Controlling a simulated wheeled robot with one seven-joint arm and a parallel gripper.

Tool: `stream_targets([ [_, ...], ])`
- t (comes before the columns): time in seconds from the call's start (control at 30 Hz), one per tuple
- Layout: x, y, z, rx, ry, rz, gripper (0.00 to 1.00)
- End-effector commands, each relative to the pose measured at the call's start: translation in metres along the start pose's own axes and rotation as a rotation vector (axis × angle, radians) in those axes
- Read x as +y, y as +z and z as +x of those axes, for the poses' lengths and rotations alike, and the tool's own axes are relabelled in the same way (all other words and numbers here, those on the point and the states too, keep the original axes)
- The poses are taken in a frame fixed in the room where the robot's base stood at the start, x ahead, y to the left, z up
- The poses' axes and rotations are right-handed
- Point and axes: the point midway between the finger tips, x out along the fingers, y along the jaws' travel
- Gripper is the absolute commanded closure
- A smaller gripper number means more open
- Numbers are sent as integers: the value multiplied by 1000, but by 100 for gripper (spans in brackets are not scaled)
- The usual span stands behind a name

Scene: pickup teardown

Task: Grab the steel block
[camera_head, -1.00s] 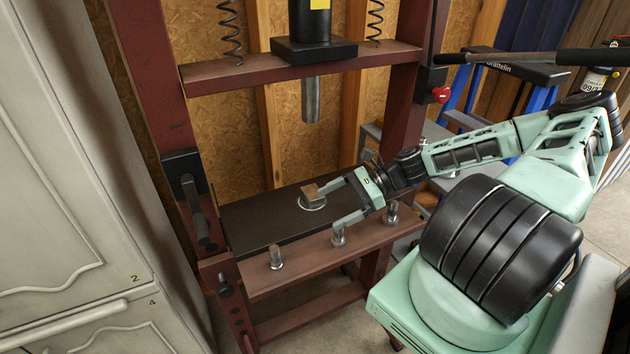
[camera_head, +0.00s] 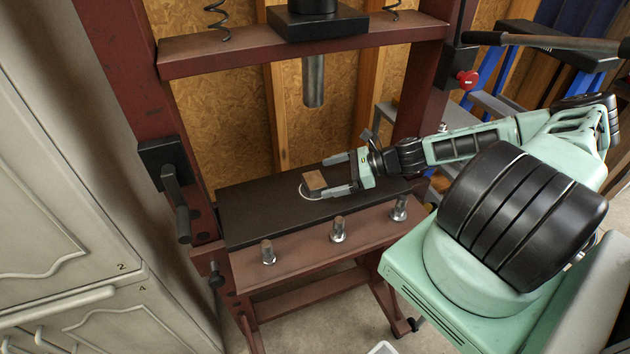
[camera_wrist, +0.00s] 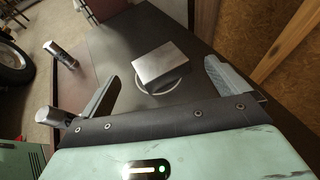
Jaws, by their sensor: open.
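The steel block (camera_head: 314,179) is a small flat rectangular piece, brownish in the head view and grey metal in the wrist view (camera_wrist: 160,65). It sits on a pale ring (camera_head: 309,193) on the black press plate (camera_head: 250,207). My gripper (camera_head: 330,176) is open and low over the plate, to the right of the block. In the wrist view the block lies ahead of the two fingers (camera_wrist: 160,85), within the gap between their lines. I cannot tell whether either finger touches it.
The red press frame (camera_head: 290,52) stands around the plate, with a steel ram (camera_head: 313,82) hanging above the block. Several upright pins (camera_head: 338,229) line the front beam. A red knob (camera_head: 467,79) is at right. White cabinets (camera_head: 50,200) stand at left.

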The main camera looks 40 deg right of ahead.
Motion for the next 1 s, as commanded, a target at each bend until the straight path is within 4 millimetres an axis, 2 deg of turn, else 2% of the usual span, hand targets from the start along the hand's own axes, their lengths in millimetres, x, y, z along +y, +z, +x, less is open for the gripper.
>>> stream_targets([
  [0.4, 1, 2, 49, -1, 1, 1, 1],
  [0.67, 1, 1, 52, 0, 0, 1, 1],
  [0.77, 1, 1, 52, 0, 0, 1, 26],
  [0.93, 0, 1, 52, 0, 0, 1, 73],
  [1.0, 0, 2, 51, -2, 1, 0, 75],
])
